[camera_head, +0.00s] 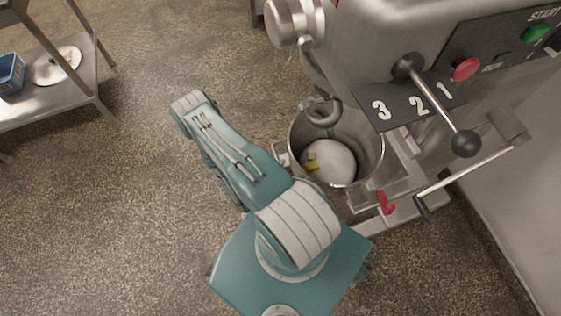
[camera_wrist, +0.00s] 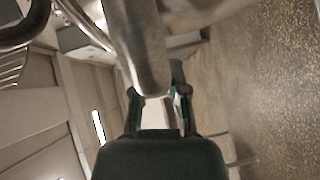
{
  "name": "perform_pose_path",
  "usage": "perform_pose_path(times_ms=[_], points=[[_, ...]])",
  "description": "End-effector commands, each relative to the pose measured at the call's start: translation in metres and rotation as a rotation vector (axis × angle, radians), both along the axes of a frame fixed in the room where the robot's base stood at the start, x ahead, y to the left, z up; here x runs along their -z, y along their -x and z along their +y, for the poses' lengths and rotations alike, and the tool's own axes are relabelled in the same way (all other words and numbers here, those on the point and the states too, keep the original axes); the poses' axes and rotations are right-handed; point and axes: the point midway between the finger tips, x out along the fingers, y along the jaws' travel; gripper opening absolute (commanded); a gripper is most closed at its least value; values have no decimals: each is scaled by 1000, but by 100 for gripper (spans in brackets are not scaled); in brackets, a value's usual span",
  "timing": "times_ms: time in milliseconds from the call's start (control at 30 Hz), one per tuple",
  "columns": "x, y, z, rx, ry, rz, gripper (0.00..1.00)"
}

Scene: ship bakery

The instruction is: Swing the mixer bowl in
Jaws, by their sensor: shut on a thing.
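The steel mixer bowl (camera_head: 372,165) stands under the mixer head (camera_head: 375,35), with a pale round mass of dough (camera_head: 328,161) and small yellow pieces inside. The curved dough hook (camera_head: 323,113) hangs over the bowl's far side in the head view. A small bracket-like handle (camera_head: 281,157) sticks out from the bowl's left side. My gripper (camera_wrist: 160,98) shows in the wrist view, its two fingers closed around a grey metal part (camera_wrist: 140,45), which looks like the bowl's handle. In the head view my arm hides the gripper.
The mixer has a gear lever (camera_head: 437,106), a red button (camera_head: 466,69), a green button (camera_head: 536,33), a red latch (camera_head: 385,203) and a crank handle (camera_head: 424,208). A steel shelf (camera_head: 75,80) stands at the upper left. The speckled floor (camera_head: 100,220) on the left is clear.

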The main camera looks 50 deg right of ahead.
Motion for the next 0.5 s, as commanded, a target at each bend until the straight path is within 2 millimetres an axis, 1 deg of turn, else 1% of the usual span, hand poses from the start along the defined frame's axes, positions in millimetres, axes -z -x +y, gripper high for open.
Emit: perform_pose_path(times_ms=[33,433,467,500], points=[[3,2,0,4,-11,5,0],[3,4,0,7,-10,9,0],[3,4,0,7,-10,9,32],[3,4,0,7,-10,8,50]])
